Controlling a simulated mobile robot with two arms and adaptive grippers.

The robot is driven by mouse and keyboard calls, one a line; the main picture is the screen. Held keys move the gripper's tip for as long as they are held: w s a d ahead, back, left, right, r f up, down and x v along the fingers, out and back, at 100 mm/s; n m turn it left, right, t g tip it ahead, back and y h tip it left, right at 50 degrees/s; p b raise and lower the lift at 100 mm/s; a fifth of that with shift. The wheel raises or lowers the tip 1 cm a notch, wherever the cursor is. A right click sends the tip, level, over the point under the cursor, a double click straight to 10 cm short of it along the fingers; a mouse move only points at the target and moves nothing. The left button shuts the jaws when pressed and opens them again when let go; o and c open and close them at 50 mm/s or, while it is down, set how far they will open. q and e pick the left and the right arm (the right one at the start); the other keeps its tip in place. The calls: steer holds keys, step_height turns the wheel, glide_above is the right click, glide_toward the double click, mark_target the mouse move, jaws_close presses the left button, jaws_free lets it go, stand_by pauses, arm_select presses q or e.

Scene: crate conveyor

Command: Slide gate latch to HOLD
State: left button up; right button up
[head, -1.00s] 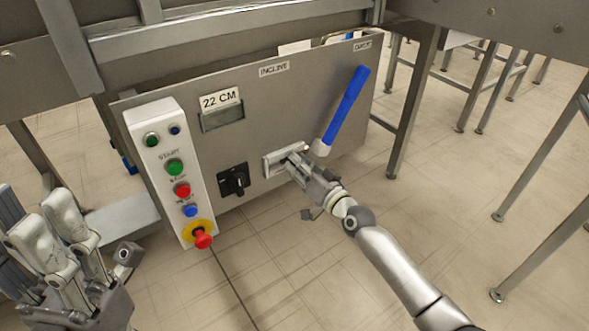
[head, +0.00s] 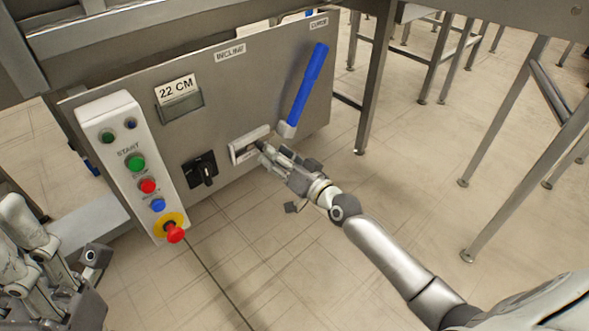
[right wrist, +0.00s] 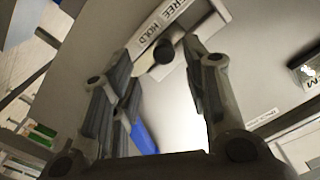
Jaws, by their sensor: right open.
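The gate latch plate (head: 238,152) is a pale frame on the grey panel. In the right wrist view, its label (right wrist: 160,22) reads FREE and HOLD. A round dark latch knob (right wrist: 164,50) shows nearer the word HOLD than FREE; its exact place along its travel is unclear. My right gripper (head: 260,149) is open at the latch, and its fingers (right wrist: 163,44) lie either side of the knob in the wrist view. I cannot tell whether they touch it. My left gripper (head: 50,262) is at the lower left of the head view, away from the panel.
A button box (head: 128,165) with a red stop button (head: 175,234) stands left of the latch. A black rotary switch (head: 203,170) is between them. A blue-handled lever (head: 308,85) is close on the right. Metal legs (head: 368,90) stand beyond the panel; floor below is open.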

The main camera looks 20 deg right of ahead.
steer(key=v, duration=0.7)
steer(key=shift+s+d, duration=0.15)
steer(key=shift+s, duration=0.2)
steer(key=shift+r, duration=0.1)
